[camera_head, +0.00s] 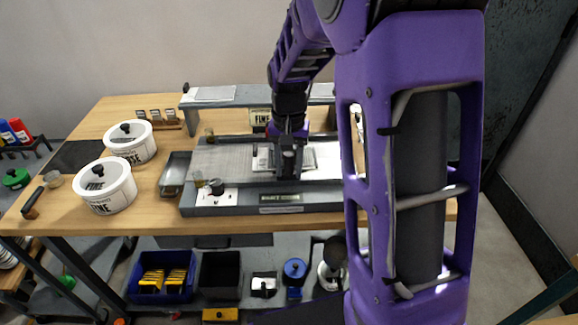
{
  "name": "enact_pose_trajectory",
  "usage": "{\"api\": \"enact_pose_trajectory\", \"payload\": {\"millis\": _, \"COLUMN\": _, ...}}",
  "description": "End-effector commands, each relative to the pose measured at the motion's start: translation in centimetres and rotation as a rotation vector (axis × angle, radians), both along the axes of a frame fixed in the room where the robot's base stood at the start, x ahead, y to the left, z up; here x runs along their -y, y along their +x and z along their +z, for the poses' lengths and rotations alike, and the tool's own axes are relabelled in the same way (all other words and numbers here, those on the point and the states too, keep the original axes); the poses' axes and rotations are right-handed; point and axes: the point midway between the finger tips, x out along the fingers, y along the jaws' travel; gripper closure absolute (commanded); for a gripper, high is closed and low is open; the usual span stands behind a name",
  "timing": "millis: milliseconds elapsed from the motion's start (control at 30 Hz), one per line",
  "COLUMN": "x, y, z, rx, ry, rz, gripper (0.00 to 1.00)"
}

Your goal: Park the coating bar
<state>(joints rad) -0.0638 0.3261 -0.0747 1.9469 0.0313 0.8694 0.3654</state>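A flat coating machine (188,208) with a grey bed (225,160) lies on the wooden bench. A dark bar (232,138) runs along the back of the bed; I cannot tell for sure whether it is the coating bar. My gripper (288,174) points down over the middle of the bed. A pale, frame-like piece (304,158) lies right around or behind my fingers. Whether my fingers touch it is hidden, and their opening is too small to make out. My arm hides the right end of the machine.
Two white lidded pots, one nearer (106,195) and one farther (131,148), stand on the left of the bench (150,216). Bins, including a blue one (161,290), fill the lower shelf.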

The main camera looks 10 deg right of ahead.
Motion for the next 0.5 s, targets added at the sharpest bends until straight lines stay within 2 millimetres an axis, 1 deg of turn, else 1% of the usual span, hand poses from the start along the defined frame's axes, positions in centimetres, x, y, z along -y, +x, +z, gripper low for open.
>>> {"api": "enact_pose_trajectory", "payload": {"millis": 33, "x": 0.0, "y": 0.0, "z": 0.01, "rx": 0.0, "ry": 0.0, "rz": 0.0, "gripper": 0.68}}
{"api": "enact_pose_trajectory", "payload": {"millis": 167, "x": 0.0, "y": 0.0, "z": 0.02, "rx": 0.0, "ry": 0.0, "rz": 0.0, "gripper": 0.92}}
{"api": "enact_pose_trajectory", "payload": {"millis": 200, "x": 0.0, "y": 0.0, "z": 0.02, "rx": 0.0, "ry": 0.0, "rz": 0.0, "gripper": 0.99}}
{"api": "enact_pose_trajectory", "payload": {"millis": 233, "x": 0.0, "y": 0.0, "z": 0.02, "rx": 0.0, "ry": 0.0, "rz": 0.0, "gripper": 1.0}}
{"api": "enact_pose_trajectory", "payload": {"millis": 500, "x": 0.0, "y": 0.0, "z": 0.03, "rx": 0.0, "ry": 0.0, "rz": 0.0, "gripper": 1.0}}
